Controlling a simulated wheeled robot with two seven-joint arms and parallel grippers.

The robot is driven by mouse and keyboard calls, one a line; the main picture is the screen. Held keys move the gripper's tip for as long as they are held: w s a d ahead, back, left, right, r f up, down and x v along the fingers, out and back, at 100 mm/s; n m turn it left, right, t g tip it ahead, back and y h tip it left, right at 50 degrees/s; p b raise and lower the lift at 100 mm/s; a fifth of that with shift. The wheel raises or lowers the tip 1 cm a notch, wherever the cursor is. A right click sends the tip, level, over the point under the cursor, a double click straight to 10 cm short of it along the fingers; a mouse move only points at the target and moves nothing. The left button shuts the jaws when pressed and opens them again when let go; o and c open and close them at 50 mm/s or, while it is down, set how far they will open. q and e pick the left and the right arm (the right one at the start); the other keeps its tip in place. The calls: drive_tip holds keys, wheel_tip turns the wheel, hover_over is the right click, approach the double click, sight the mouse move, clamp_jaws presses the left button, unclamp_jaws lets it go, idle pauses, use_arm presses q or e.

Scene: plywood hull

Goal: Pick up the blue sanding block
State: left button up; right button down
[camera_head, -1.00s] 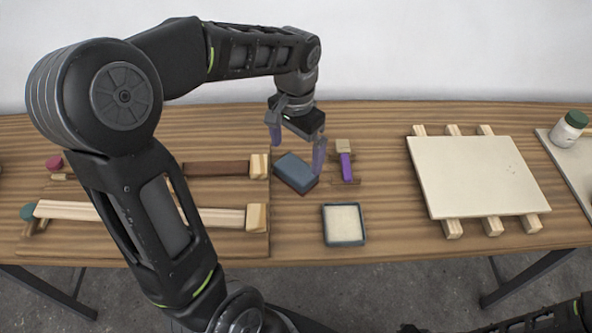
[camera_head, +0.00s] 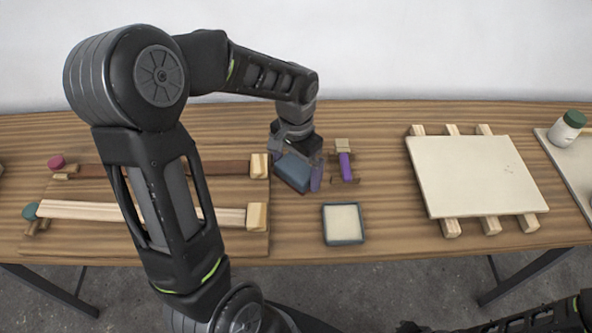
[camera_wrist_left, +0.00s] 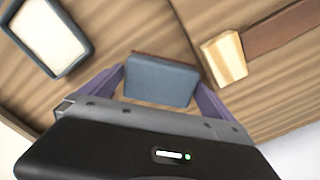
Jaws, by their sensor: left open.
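The blue sanding block (camera_head: 293,171) lies on the wooden table, with a dark red underside edge showing; it also shows in the left wrist view (camera_wrist_left: 161,80). My left gripper (camera_head: 297,170) is open above it, pointing down. Its two purple fingers stand on either side of the block in the left wrist view (camera_wrist_left: 160,90), with gaps visible. I cannot tell how far down the fingertips reach beside the block. My right gripper is not in view; only a dark part of my right arm shows at the lower right corner.
A blue-rimmed tray (camera_head: 343,224) lies in front of the block. A board with clamped wooden strips (camera_head: 259,218) is at left. A pale panel (camera_head: 477,177) rests on battens at right. A green-lidded jar (camera_head: 567,128) stands far right.

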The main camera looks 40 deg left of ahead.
sight(296, 167)
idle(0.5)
use_arm(q)
drive_tip(key=c, duration=1.5)
drive_tip(key=shift+o, duration=0.2)
drive_tip(key=shift+r, duration=0.15)
wheel_tip(296, 167, up, 10)
drive_tip(key=shift+f+b, duration=0.1)
drive_tip(key=shift+b, duration=0.2)
drive_tip(key=o, duration=1.1)
drive_tip(key=c, duration=0.6)
